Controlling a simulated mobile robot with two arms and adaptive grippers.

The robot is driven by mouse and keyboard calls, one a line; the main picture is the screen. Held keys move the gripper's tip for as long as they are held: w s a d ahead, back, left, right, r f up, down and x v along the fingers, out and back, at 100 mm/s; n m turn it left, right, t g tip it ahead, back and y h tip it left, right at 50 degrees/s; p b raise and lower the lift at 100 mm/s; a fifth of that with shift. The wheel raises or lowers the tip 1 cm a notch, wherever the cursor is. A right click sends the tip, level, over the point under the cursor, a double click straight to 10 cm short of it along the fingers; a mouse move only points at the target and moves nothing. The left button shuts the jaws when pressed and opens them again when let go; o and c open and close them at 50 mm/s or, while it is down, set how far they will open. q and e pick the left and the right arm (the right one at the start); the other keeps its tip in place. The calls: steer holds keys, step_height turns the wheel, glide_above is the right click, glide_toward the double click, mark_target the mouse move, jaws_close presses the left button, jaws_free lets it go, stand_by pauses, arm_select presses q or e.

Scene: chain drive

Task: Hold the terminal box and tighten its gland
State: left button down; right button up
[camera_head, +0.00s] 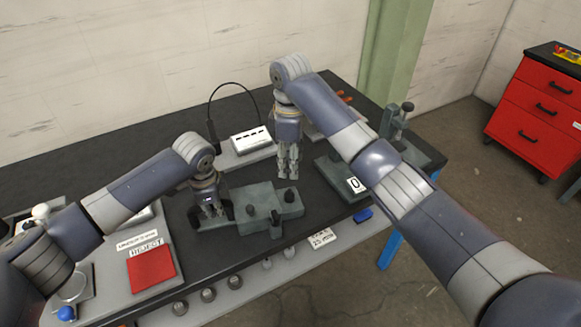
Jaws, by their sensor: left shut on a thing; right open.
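A grey-green block assembly (262,201) with dark knobs lies on the black bench; it appears to include the terminal box, but I cannot tell exactly where the box ends. My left gripper (212,212) points down at the left end of this assembly and is shut on a part there, which its fingers largely hide. My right gripper (288,174) points down, open and empty, just behind the right part of the assembly. A dark upright piece (276,225) stands at its front edge. I cannot make out for certain which dark part is the gland.
A white slotted box (251,139) with a black cable stands at the back. A red reject square (151,268) lies on the left. A grey-green stand (397,122) is at the back right. A blue item (363,214) lies near the front edge. A red drawer cabinet (537,115) stands apart.

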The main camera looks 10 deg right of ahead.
mark_target(290, 191)
stand_by(0.3)
step_height(290, 191, down, 12)
steer(key=n, duration=0.6)
stand_by(0.5)
steer(key=c, duration=1.1)
